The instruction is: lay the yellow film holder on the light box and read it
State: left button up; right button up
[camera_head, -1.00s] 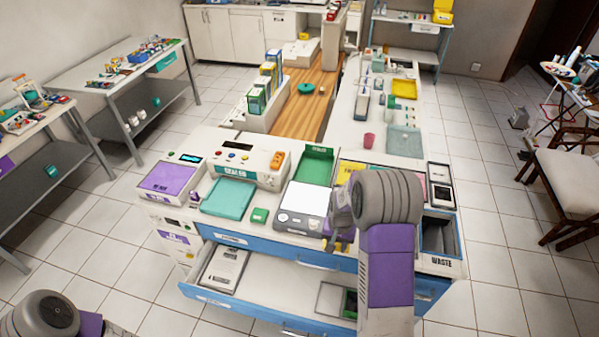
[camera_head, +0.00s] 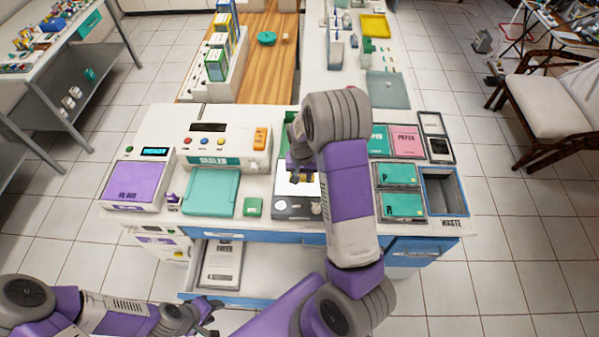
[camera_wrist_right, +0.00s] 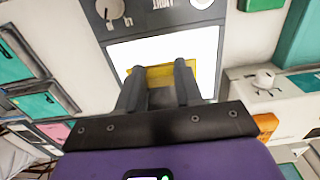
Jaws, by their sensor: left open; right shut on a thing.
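The yellow film holder (camera_wrist_right: 152,72) is between the fingertips of my right gripper (camera_wrist_right: 158,82) in the right wrist view, and the gripper is shut on it. Behind it is the lit white panel of the light box (camera_wrist_right: 200,42). I cannot tell whether the holder touches the panel. In the head view my right gripper (camera_head: 299,172) is over the back part of the light box (camera_head: 290,208), and the arm hides much of the holder. My left gripper (camera_head: 212,312) is open and empty, low at the left front, away from the counter.
The sealer (camera_head: 215,150), a teal tray (camera_head: 211,190) and a small green box (camera_head: 253,207) stand left of the light box. Teal and pink (camera_head: 406,141) trays and the waste bin (camera_head: 444,192) are to the right. An open drawer (camera_head: 222,264) juts out in front.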

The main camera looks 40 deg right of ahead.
aim_at(301, 181)
notch_tip(301, 181, down, 3)
jog(key=shift+w+f+b, duration=0.1)
jog(key=shift+w+b, duration=0.05)
jog(key=shift+b, duration=0.8)
jog(key=shift+f+b, duration=0.95)
jog(key=shift+f, duration=0.2)
jog(key=shift+f, duration=0.2)
jog(key=o, duration=1.1)
jog(key=shift+o, duration=0.2)
notch_tip(301, 181, up, 8)
jog(key=shift+f, duration=0.2)
